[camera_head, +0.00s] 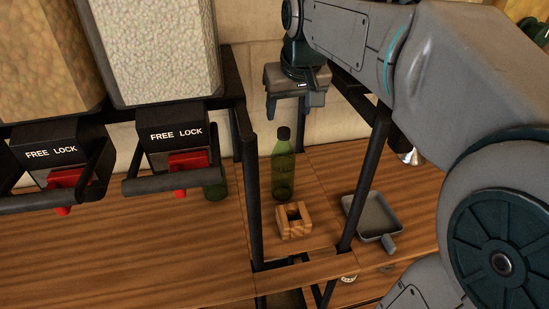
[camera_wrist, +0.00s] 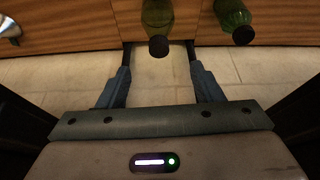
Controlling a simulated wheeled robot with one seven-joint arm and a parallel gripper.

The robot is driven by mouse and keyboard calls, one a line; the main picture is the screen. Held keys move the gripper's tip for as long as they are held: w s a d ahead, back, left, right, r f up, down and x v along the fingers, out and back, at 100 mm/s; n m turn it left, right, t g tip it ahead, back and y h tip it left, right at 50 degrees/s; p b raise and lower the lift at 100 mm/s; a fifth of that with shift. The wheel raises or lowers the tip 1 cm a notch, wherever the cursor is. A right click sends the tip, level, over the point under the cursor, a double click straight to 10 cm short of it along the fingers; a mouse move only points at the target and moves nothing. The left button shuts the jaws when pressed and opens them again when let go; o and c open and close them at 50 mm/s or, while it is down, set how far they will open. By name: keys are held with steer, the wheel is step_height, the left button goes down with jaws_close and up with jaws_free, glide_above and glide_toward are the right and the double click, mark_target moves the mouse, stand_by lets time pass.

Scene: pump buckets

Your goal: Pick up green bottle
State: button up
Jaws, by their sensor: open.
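A green bottle (camera_head: 283,172) with a dark cap stands upright on the wooden counter, beyond a small square wooden holder. A second green bottle (camera_head: 214,187) stands to its left, partly hidden behind a dispenser. My gripper (camera_head: 286,121) is open and empty, with its fingers pointing down near the height of the first bottle's cap. In the wrist view a green bottle (camera_wrist: 157,13) has its cap in line with the gap between the open fingertips (camera_wrist: 158,47). Whether the cap is truly between them in depth I cannot tell. Another green bottle (camera_wrist: 231,13) is to the right.
Two dispensers with red levers (camera_head: 188,160) hang on a dark frame at the left. Dark posts (camera_head: 249,190) rise on both sides of the bottle. The wooden holder (camera_head: 294,221) and a grey pan (camera_head: 372,216) sit on the counter. The left counter is clear.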

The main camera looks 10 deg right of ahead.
mark_target(284, 130)
steer(key=x, duration=1.1)
steer(key=shift+w+f, duration=0.25)
steer(key=shift+f, duration=0.1)
jaws_close()
